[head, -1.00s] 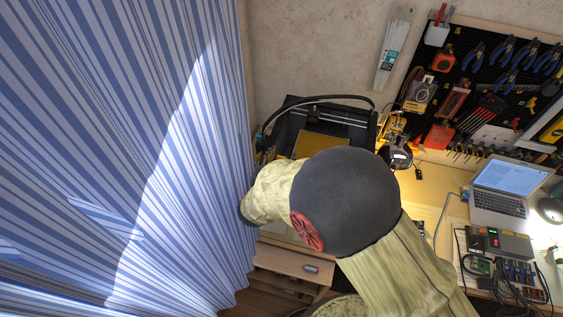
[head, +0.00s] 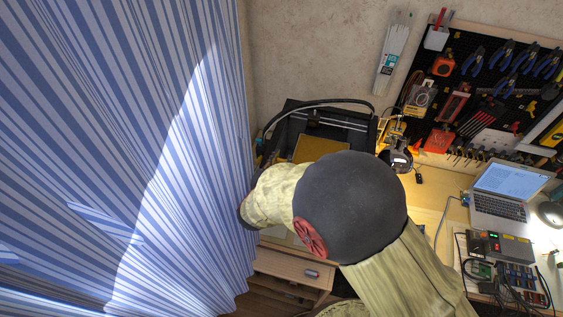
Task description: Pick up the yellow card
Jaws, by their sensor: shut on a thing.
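My arm fills the lower middle of the head view, with a big dark joint and pale sleeved links. Its far end bends left beside the curtain. A dark part there, just left of the printer, looks like my gripper (head: 267,160), seen small and partly covered by the arm. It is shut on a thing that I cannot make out. I cannot pick out a yellow card for certain. A flat golden-yellow plate (head: 318,147) lies inside the black printer, and its lower part is covered by my arm.
A blue-striped curtain (head: 130,130) hangs close on the left. The black printer (head: 296,120) stands at the back of the wooden desk (head: 428,200). The laptop (head: 500,192) and electronics (head: 500,247) are at the right, below the tool pegboard (head: 495,85). A wooden drawer unit (head: 290,268) stands below.

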